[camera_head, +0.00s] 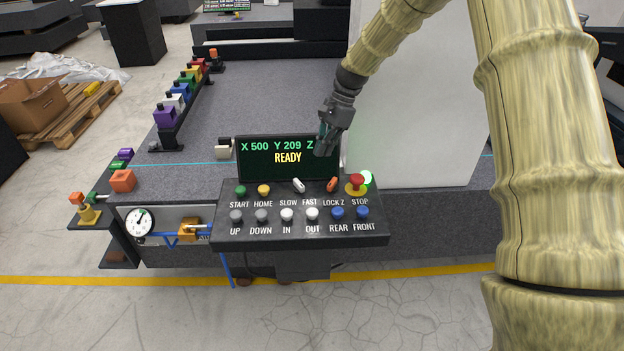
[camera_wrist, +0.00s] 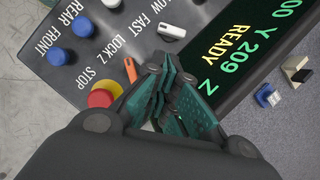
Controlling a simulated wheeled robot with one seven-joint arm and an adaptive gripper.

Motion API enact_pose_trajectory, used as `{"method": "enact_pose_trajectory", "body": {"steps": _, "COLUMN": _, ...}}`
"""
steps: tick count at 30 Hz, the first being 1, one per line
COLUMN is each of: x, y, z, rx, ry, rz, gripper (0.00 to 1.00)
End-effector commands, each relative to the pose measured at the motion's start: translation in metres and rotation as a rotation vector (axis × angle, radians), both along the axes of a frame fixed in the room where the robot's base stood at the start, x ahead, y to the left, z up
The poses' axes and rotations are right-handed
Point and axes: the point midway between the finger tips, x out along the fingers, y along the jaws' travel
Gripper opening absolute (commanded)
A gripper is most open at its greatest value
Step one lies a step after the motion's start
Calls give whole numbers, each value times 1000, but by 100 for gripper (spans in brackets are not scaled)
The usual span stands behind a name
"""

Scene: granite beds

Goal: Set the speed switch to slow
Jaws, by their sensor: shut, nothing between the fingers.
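The speed switch (camera_head: 298,185) is a small white lever on the dark control panel, above the words SLOW and FAST. It sits at a slant, and I cannot tell for sure which word it points to. It also shows in the wrist view (camera_wrist: 172,31), near the top, apart from my fingers. My gripper (camera_head: 322,149) is shut and empty. In the head view it appears in front of the display's right part, above and to the right of the switch. In the wrist view its teal fingertips (camera_wrist: 163,68) lie together near the orange lever.
The orange LOCK Z lever (camera_head: 332,184) and red STOP button (camera_head: 356,182) are right of the switch. Green START (camera_head: 240,191) and yellow HOME (camera_head: 264,190) buttons are left. The display (camera_head: 262,160) reading READY stands behind. Several round buttons form the front row.

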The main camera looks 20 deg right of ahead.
Motion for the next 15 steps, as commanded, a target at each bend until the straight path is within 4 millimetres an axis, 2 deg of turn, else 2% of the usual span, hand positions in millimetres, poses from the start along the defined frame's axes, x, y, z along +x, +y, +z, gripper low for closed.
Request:
{"method": "enact_pose_trajectory", "body": {"steps": 9, "x": 0, "y": 1, "z": -1, "rx": 0, "ry": 1, "rz": 0, "gripper": 0}}
{"method": "enact_pose_trajectory", "body": {"steps": 15, "x": -2, "y": 6, "z": -16, "rx": 0, "ry": 3, "rz": 0, "gripper": 0}}
